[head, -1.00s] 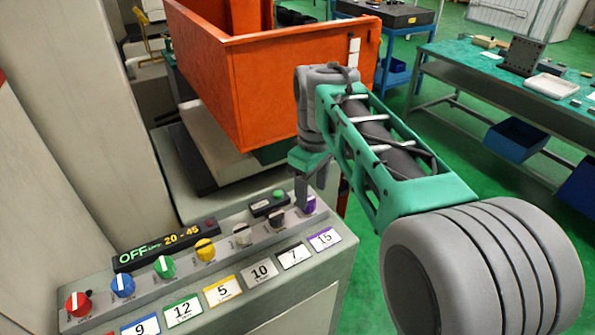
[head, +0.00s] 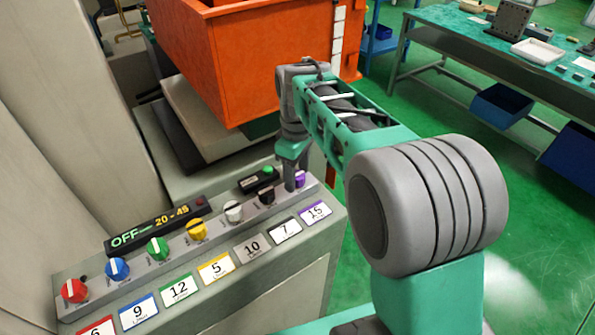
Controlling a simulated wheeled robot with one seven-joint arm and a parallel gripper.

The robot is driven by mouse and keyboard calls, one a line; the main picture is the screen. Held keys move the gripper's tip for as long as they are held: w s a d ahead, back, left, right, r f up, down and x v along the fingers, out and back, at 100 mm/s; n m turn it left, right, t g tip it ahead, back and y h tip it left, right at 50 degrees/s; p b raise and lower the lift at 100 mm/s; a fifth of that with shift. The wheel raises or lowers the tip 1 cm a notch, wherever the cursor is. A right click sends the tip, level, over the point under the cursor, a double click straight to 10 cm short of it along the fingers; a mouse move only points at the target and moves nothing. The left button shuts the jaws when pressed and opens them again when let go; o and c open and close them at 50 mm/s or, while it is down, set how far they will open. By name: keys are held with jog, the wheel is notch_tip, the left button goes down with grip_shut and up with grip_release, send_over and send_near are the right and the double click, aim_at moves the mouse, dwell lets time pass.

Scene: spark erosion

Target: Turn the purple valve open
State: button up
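The purple valve (head: 300,179) is a small knob at the right end of a row of coloured knobs on the grey control panel. A white label (head: 316,211) reading 15 with a purple edge lies in front of it. My gripper (head: 291,184) points down at the purple valve's left side, close to it and partly covering it. I cannot tell whether the fingers touch the knob, nor whether they are open or shut.
Red (head: 74,290), blue (head: 117,268), green (head: 158,247), yellow (head: 196,229), white and black knobs line the panel to the left. An orange tank (head: 250,60) stands behind my arm. A green-topped workbench (head: 450,45) is at the upper right, with open green floor before it.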

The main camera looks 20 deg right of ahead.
grip_shut()
dwell(0.3)
jog(key=shift+n, duration=0.4)
jog(key=n, duration=0.3)
jog(key=shift+n, duration=0.3)
jog(key=n, duration=0.4)
jog(key=shift+n, duration=0.3)
jog(key=n, duration=0.4)
jog(key=shift+r, duration=0.1)
jog(key=n, duration=0.4)
jog(key=shift+n, duration=0.4)
